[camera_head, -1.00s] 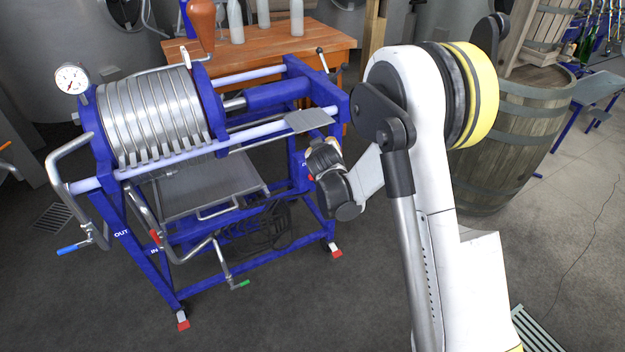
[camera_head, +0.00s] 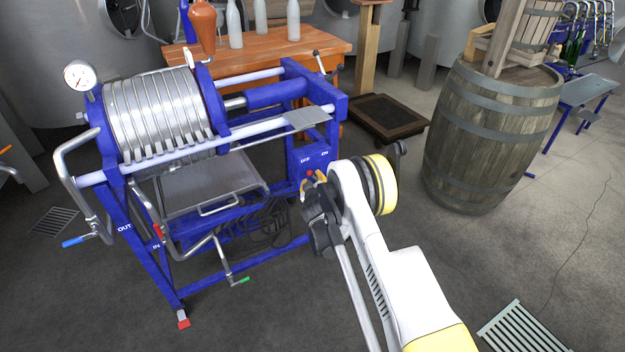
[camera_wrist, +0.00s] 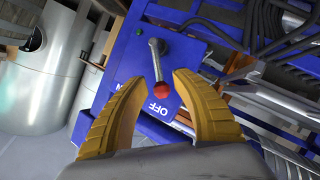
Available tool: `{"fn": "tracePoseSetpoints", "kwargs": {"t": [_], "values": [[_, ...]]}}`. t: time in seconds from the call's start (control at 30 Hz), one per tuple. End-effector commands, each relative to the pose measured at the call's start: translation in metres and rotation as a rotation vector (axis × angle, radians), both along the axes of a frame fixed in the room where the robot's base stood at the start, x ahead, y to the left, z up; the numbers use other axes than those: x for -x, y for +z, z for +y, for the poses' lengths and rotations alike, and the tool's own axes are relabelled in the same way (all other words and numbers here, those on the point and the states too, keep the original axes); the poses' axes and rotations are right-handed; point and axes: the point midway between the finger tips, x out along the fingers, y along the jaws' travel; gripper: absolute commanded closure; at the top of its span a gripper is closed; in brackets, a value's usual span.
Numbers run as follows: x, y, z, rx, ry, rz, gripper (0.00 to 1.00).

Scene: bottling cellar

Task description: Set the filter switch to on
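The filter switch shows in the wrist view as a short grey lever (camera_wrist: 158,65) with a red ball knob (camera_wrist: 161,89) on a blue box (camera_wrist: 170,50). Its knob end lies by the white "OFF" lettering. The other label is mostly hidden behind the left finger. In the head view the box (camera_head: 305,164) carries "OFF" and "ON" on the filter's blue frame, and my arm end covers part of it. My gripper (camera_wrist: 160,80) is open, its two yellow fingers on either side of the knob with gaps visible. I cannot tell how deep they reach.
The filter's plate stack (camera_head: 155,115), gauge (camera_head: 78,75) and blue-handled pipe (camera_head: 80,190) stand left. A wooden table (camera_head: 265,45) with bottles is behind. A barrel (camera_head: 485,135) stands right. A floor grate (camera_head: 520,328) lies at lower right. Floor between is clear.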

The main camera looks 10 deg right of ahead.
Motion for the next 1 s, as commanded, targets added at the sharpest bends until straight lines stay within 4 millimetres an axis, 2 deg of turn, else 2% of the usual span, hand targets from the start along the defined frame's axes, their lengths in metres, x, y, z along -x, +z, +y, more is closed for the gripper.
{"fn": "tracePoseSetpoints", "kwargs": {"t": [0.1, 0.2, 0.57, 0.6, 0.67, 1.0], "values": [[-0.017, -0.008, -0.003, -0.001, -0.001, -0.001, 0.68], [-0.026, -0.010, -0.005, 0.000, -0.001, -0.001, 0.68], [-0.030, -0.009, -0.005, 0.000, 0.000, 0.000, 0.68], [-0.030, -0.009, -0.005, 0.000, 0.000, 0.000, 0.81], [-0.030, -0.009, -0.005, 0.000, 0.000, 0.000, 0.99], [-0.027, -0.009, -0.006, -0.015, -0.001, 0.004, 1.00]]}}
